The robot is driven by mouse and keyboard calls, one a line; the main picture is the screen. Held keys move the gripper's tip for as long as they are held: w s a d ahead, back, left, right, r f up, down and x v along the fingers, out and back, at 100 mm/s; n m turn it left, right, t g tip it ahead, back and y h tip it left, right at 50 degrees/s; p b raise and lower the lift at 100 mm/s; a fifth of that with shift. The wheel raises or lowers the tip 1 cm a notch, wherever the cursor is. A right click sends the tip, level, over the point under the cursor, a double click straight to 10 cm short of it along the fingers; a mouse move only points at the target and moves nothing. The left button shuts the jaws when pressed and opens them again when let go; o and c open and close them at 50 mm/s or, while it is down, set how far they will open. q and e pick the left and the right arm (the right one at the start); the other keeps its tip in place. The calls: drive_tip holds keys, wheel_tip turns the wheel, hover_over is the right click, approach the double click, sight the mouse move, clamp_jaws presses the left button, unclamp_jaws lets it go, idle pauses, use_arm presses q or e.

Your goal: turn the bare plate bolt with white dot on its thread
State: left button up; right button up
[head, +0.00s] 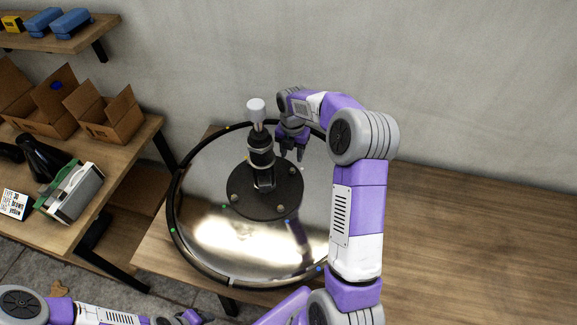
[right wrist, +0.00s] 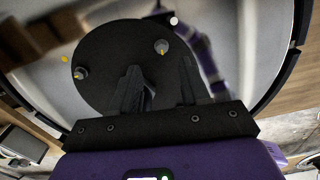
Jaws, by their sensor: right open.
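A black round plate (head: 240,187) lies in the middle of a shiny round chair base, around a dark column. Bolts stand on it, one at front left (head: 238,197) and one at front right (head: 281,208). The right wrist view shows a bolt with a yellowish mark (right wrist: 80,73) and a paler bolt (right wrist: 161,46). A white dot (right wrist: 174,21) shows at the plate's edge by the paler bolt; I cannot tell what it sits on. My right gripper (head: 295,155) is open, pointing down right of the column, touching no bolt. My left gripper (head: 195,318) is low, partly cut off.
The column (head: 260,150) with a grey top rises beside my right gripper. The base's black rim (head: 172,215) carries coloured dots. The wooden table (head: 470,250) is clear at right. A workbench with cardboard boxes (head: 105,112) and a hair dryer (head: 42,158) stands at left.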

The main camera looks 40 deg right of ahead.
sight(292, 169)
wheel_tip(292, 169, down, 7)
drive_tip(key=shift+s+r+b, duration=0.15)
drive_tip(key=shift+b, duration=0.6)
drive_tip(key=shift+c, duration=0.4)
clamp_jaws()
